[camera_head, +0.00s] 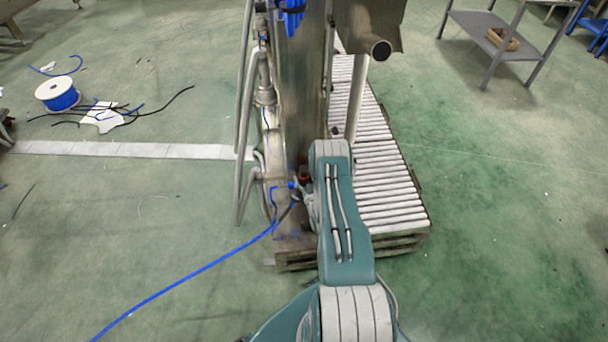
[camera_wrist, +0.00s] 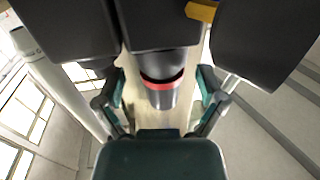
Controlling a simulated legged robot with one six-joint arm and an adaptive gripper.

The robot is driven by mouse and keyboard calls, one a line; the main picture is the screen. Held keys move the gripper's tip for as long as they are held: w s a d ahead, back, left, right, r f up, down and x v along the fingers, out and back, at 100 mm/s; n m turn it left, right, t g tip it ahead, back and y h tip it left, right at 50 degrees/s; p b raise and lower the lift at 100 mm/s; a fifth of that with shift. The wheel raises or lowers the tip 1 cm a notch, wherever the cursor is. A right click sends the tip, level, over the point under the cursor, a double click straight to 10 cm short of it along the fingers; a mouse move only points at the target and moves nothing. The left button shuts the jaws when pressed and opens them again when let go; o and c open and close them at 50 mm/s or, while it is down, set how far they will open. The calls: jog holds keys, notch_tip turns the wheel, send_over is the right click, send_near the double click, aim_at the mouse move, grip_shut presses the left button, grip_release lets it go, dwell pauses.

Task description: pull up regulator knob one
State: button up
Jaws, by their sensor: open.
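The regulator knob (camera_wrist: 162,64) shows in the wrist view as a dark and grey cylinder with a red ring and a shiny grey end. My gripper (camera_wrist: 160,100) is open, with one finger on each side of the knob. Gaps show between the fingers and the knob, and nothing is gripped. In the head view a small dark and red part (camera_head: 304,177) shows at the lower machine column, just left of my arm's end. My arm hides most of the gripper there.
A metal column (camera_head: 300,90) with pipes stands in front of me, and a roller conveyor (camera_head: 385,170) runs along its right. A blue hose (camera_head: 185,279) runs from the column across the floor. A cable spool (camera_head: 57,94) lies far left. Large dark parts (camera_wrist: 70,28) crowd the wrist view's top.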

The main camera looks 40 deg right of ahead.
jog(key=shift+w+d, duration=0.2)
jog(key=shift+w, duration=0.45)
grip_shut()
jog(key=shift+r, duration=0.7)
grip_release()
jog(key=shift+w, duration=0.1)
